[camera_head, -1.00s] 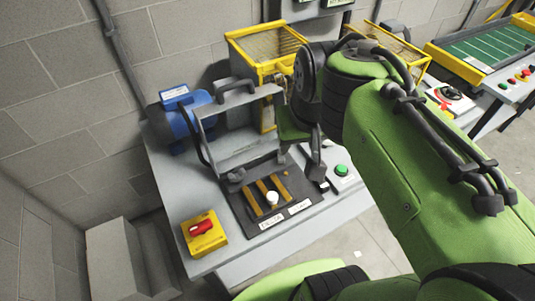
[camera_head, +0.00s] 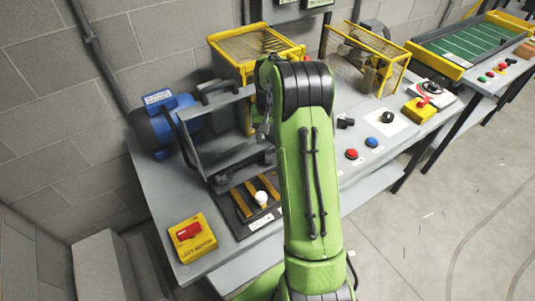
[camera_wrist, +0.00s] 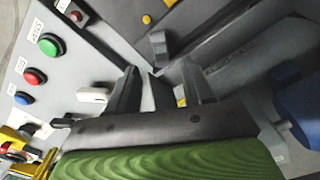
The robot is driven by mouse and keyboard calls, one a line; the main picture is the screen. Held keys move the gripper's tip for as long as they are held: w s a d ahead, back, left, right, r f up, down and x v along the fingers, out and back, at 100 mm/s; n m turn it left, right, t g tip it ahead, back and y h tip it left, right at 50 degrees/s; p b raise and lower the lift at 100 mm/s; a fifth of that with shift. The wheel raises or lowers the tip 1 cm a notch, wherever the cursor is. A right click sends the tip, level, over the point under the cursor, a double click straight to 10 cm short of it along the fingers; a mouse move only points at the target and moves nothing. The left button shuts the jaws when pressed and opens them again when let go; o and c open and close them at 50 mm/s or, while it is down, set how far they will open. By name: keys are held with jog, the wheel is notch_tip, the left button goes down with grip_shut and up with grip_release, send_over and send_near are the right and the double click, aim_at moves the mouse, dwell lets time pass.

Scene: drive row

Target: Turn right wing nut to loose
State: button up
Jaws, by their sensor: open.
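In the wrist view, a small dark grey upright piece (camera_wrist: 158,45), which looks like the right wing nut, stands just beyond my fingertips. The piece is apart from the fingers, roughly in line with the gap. Its turned position cannot be told. The fixture's dark base plate (camera_head: 243,228) carries yellow strips and a white knob (camera_head: 261,197).
A grey guard frame with a handle (camera_head: 218,88) rises behind the plate. A blue motor (camera_head: 178,106) stands left of it. A yellow box with a red switch (camera_head: 191,240) sits at the front left. Green (camera_wrist: 35,77) and red (camera_wrist: 50,46) buttons and a white switch (camera_wrist: 93,95) lie nearby.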

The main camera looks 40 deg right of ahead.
aim_at(268, 154)
notch_tip(268, 154, down, 7)
jog(key=shift+f+b, duration=0.1)
jog(key=shift+b, duration=0.4)
jog(key=shift+c, duration=0.3)
grip_shut()
